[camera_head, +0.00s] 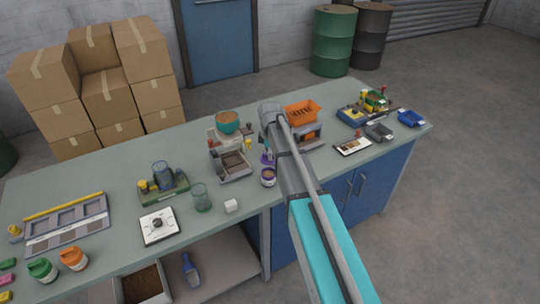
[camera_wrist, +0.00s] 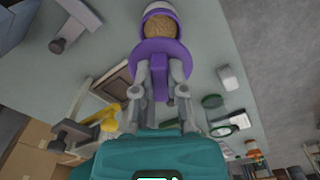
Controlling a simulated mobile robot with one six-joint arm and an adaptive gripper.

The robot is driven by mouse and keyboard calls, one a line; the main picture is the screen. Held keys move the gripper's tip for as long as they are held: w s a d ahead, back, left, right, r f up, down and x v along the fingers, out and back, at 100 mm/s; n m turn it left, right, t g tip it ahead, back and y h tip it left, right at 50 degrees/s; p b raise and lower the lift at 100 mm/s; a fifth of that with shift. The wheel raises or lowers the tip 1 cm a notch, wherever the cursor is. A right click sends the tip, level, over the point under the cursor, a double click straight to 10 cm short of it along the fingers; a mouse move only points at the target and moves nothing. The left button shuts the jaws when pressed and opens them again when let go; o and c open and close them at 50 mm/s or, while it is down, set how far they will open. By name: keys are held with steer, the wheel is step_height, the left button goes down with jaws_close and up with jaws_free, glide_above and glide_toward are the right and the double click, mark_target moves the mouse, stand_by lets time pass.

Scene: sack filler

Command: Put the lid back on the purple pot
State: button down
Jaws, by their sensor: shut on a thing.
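The purple pot (camera_head: 268,177) stands near the front edge of the bench, white-bodied with a purple rim. It also shows at the top of the wrist view (camera_wrist: 150,10), open, with brown contents visible. The purple lid (camera_head: 266,159) is just behind it in the head view. In the wrist view the lid (camera_wrist: 160,50) is a purple disc with an upright grip, and my gripper (camera_wrist: 162,76) is shut on that grip. The disc overlaps the pot's near side in that view; whether they touch cannot be told. My arm partly hides the gripper in the head view.
An orange hopper (camera_head: 301,111) stands behind my arm to the right.

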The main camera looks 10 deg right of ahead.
steer(key=shift+f, duration=0.1)
steer(key=shift+f+b, duration=3.05)
steer(key=shift+b, duration=0.1)
steer(key=shift+f, duration=0.2)
stand_by(0.5)
steer(key=c, duration=0.6)
jaws_free()
steer(key=o, duration=0.5)
steer(key=shift+r, duration=0.2)
